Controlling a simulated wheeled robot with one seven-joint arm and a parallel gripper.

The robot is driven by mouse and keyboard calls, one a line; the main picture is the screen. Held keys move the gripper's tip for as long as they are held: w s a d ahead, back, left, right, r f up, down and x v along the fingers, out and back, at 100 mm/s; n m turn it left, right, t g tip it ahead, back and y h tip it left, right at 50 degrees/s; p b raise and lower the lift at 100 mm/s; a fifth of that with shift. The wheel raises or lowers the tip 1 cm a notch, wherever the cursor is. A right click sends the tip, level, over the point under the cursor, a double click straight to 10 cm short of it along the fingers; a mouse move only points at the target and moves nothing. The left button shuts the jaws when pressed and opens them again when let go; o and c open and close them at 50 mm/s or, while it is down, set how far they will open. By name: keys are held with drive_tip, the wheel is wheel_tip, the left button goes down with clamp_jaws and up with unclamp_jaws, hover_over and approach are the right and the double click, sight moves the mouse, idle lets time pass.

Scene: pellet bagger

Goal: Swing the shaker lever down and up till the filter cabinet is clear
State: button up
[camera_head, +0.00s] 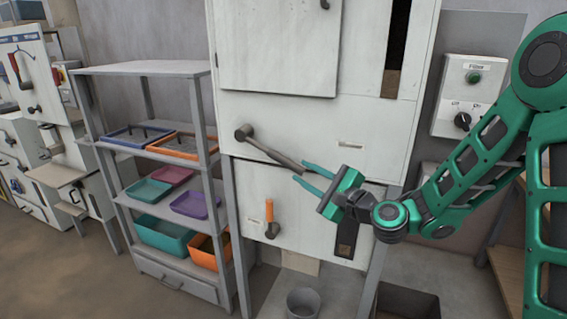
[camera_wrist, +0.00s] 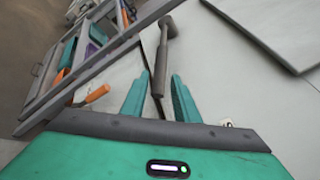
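The shaker lever (camera_head: 272,152) is a grey bar with a dark grip, on the pale filter cabinet (camera_head: 300,120). It slopes down to the right from its round pivot (camera_head: 243,133). My green gripper (camera_head: 300,171) is at the lever's lower right end. In the wrist view the lever (camera_wrist: 160,60) reaches in between the two fingers of my gripper (camera_wrist: 160,77). Gaps show on both sides of the grip, so the fingers are open around it and look clear of it.
A small orange-handled lever (camera_head: 269,210) sits lower on the cabinet. A control box (camera_head: 467,95) with a green button and a black knob is on the right. A shelf rack (camera_head: 145,68) with coloured trays stands left. A grey bucket (camera_head: 303,303) is on the floor below.

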sight(287, 163)
drive_tip(key=x, duration=1)
drive_tip(key=shift+w+a, duration=0.1)
drive_tip(key=shift+w, duration=0.1)
